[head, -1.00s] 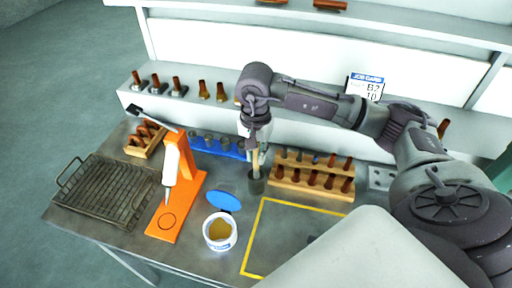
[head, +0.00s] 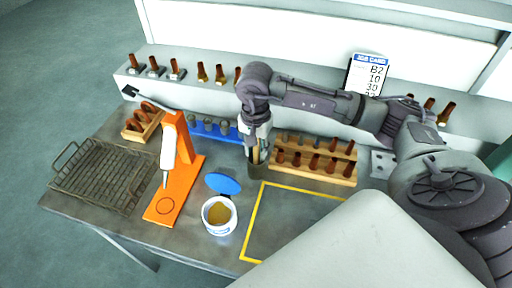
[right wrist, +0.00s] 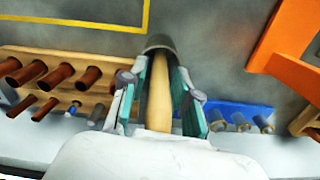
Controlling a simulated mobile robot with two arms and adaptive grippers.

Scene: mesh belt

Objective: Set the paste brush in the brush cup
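The paste brush (right wrist: 159,95) has a pale wooden handle and stands in the dark brush cup (right wrist: 160,42) in the right wrist view. The handle also shows in the head view above the cup (head: 257,171); its bristle end is hidden inside the cup. My right gripper (right wrist: 158,75) is over the cup, with one finger on each side of the handle. Gaps show between handle and both fingers, so it is open around the brush. In the head view the right gripper (head: 258,150) points down at the cup. My left gripper is not in view.
A wooden rack (head: 313,175) of brown-handled tools stands right of the cup, and a blue rack (head: 225,133) behind it to the left. A paste tub (head: 220,229), a blue lid (head: 223,184), an orange stand (head: 176,185) and a wire rack (head: 105,180) are on the table.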

